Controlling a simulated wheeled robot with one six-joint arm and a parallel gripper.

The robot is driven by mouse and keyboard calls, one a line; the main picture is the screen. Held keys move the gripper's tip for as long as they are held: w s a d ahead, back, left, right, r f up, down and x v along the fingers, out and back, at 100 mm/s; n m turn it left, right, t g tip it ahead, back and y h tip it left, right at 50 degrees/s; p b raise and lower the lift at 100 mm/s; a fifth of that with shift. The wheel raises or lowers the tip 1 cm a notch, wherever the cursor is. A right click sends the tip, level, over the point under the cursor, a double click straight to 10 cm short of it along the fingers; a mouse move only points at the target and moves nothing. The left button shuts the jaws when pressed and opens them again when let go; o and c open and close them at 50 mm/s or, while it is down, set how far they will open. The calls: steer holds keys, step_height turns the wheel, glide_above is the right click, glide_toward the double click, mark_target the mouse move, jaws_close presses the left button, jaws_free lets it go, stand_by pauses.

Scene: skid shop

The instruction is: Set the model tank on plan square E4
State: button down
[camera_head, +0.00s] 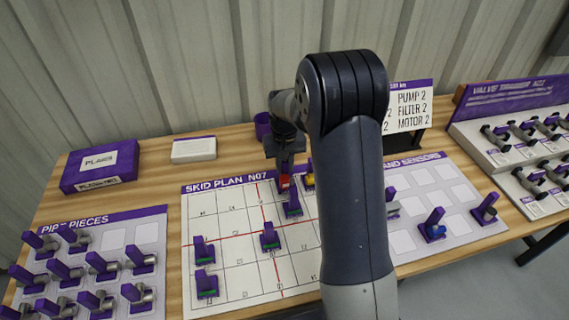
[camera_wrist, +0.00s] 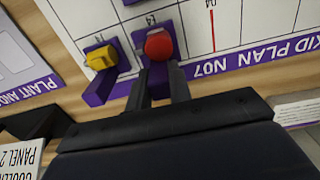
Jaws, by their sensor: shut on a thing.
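The skid plan board (camera_head: 235,280) lies on the bench, a white grid with red lines and a purple title strip. My gripper (camera_head: 285,165) is at its far edge, shut on the purple upright of a piece with a rounded red body (camera_head: 285,182). The wrist view shows my gripper (camera_wrist: 160,85) with the red body (camera_wrist: 159,45) just past the fingertips. No piece is labelled as the tank. I cannot tell whether the held piece touches the board. A yellow-bodied piece (camera_head: 309,180) stands close beside it, also in the wrist view (camera_wrist: 101,58).
Several purple-and-green pieces (camera_head: 270,241) stand on the plan. A pipe pieces board (camera_head: 115,238) lies left, a plant and sensors board (camera_head: 462,192) right. Behind are a purple box (camera_head: 75,178), a white box (camera_head: 193,149) and a list sign (camera_head: 412,98). My arm hides the plan's right part.

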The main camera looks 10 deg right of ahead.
steer(key=shift+f+b, duration=0.5)
steer(key=shift+f, duration=0.2)
stand_by(0.3)
steer(key=c, duration=1.2)
jaws_free()
steer(key=shift+r, duration=0.25)
steer(key=shift+r+p, duration=0.4)
steer(key=shift+p, duration=0.1)
steer(key=shift+r+p, duration=2.5)
steer(key=shift+r, duration=1)
